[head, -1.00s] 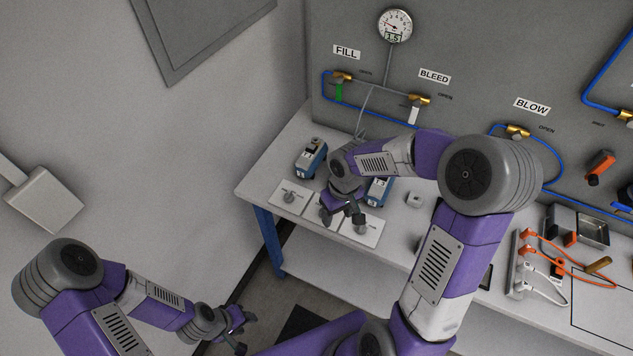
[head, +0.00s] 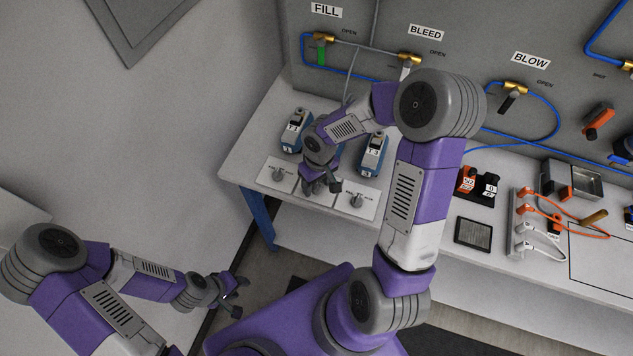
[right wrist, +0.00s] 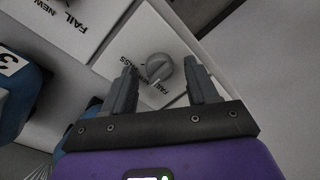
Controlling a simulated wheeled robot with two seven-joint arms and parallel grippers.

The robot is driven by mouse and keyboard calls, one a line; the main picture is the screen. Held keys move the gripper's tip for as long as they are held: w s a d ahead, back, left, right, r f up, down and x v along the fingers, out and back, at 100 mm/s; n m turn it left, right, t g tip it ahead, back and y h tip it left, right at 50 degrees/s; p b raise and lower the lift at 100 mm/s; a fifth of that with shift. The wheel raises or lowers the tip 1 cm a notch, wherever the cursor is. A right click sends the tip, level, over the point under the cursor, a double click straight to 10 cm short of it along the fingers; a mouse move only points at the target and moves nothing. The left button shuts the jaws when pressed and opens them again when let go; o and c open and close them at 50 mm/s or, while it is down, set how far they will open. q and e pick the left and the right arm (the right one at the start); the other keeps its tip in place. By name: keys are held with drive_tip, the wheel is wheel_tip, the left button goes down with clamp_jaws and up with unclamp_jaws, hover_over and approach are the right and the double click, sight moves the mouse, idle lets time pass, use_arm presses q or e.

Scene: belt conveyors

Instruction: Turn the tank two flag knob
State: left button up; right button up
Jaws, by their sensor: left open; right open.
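Three white plates with grey knobs lie along the bench's front left. The left knob (head: 278,175) and right knob (head: 356,200) show in the head view. The middle plate (head: 318,196) is mostly hidden under my right gripper (head: 322,186). In the right wrist view, a round grey knob (right wrist: 158,68) with PASS and FAIL labels sits between and slightly beyond the open fingers of that gripper (right wrist: 160,88). No grip on it shows, and contact cannot be told. My left gripper (head: 232,290) is open and empty, low, off the bench's front left.
Blue tank units marked 1 (head: 297,130) and 3 (head: 373,155) stand behind the plates; my right wrist hides the space between. A neighbouring plate (right wrist: 65,25) shows in the right wrist view. Orange and black items (head: 478,186) and a power strip (head: 521,225) are further right.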

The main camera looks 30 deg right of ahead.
drive_tip(key=shift+c, duration=0.3)
drive_tip(key=c, duration=1)
drive_tip(key=shift+o, duration=0.2)
drive_tip(key=n+p, duration=0.1)
drive_tip(key=n, duration=0.4)
drive_tip(key=shift+r, duration=0.1)
drive_tip(key=n+p, duration=0.1)
drive_tip(key=n, duration=0.3)
drive_tip(key=shift+w+a+n+g+p, duration=0.1)
drive_tip(key=shift+n+g+p, duration=0.2)
drive_tip(key=shift+n+p, duration=0.1)
drive_tip(key=o, duration=1)
